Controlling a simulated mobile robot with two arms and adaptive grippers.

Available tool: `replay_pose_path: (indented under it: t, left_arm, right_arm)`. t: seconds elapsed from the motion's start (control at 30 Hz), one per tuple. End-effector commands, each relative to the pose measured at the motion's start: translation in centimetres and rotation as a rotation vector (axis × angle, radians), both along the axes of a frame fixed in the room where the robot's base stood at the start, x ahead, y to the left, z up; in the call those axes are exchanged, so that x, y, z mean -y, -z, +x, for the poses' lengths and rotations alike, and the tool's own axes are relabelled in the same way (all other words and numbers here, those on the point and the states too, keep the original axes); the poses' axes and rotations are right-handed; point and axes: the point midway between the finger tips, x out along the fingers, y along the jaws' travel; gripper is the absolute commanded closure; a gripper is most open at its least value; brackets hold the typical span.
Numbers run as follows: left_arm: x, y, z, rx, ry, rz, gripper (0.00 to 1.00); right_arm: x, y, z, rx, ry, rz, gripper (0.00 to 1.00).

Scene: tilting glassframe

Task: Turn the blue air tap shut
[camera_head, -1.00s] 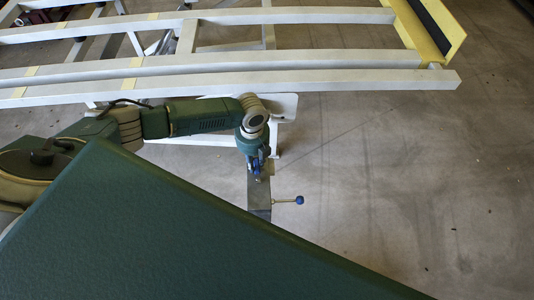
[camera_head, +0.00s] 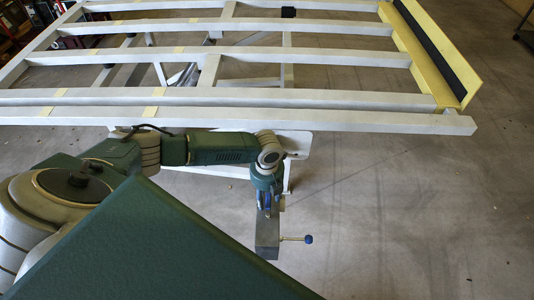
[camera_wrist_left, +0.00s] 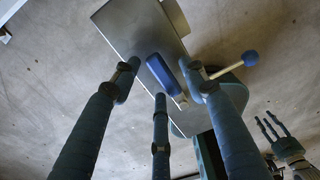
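The blue air tap (camera_wrist_left: 163,74) is an oblong blue handle on the face of a grey metal box (camera_wrist_left: 125,28) in the left wrist view. In the head view the grey box (camera_head: 267,240) stands below my left gripper (camera_head: 267,198), which largely hides the tap. In the left wrist view the three fingers of my left gripper (camera_wrist_left: 161,85) are spread, with the tap between and beyond their tips. I cannot tell whether any finger touches it. My right gripper (camera_wrist_left: 272,128) shows at the lower right of the left wrist view, fingers spread and empty.
A lever with a blue ball knob (camera_head: 309,239) sticks out to the right of the box. The white slatted frame (camera_head: 300,98) with a yellow end rail (camera_head: 425,60) lies behind my left arm. The floor to the right is clear.

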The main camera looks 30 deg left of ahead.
Motion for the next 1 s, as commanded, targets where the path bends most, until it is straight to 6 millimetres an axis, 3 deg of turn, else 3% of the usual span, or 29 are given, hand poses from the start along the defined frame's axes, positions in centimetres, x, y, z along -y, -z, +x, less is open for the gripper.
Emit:
replay_pose_path:
  t: [0.17, 0.27, 0.7, 1.0]
  left_arm:
    - [0.0, -0.5, 0.0, 0.000, -0.001, 0.000, 0.56]
    - [-0.1, -1.8, 0.1, 0.001, -0.001, 0.000, 0.56]
    - [0.0, -10.4, 0.1, 0.002, 0.000, 0.000, 0.56]
    - [0.0, -12.0, 0.0, 0.000, 0.000, 0.000, 0.56]
  right_arm:
    - [0.3, 0.0, 0.1, 0.002, -0.001, -0.003, 0.60]
    - [0.2, 0.0, 0.1, 0.001, -0.001, -0.002, 0.60]
    - [0.0, 0.0, 0.1, 0.001, 0.000, -0.001, 0.60]
    - [0.0, 0.0, 0.1, 0.001, 0.000, 0.000, 0.60]
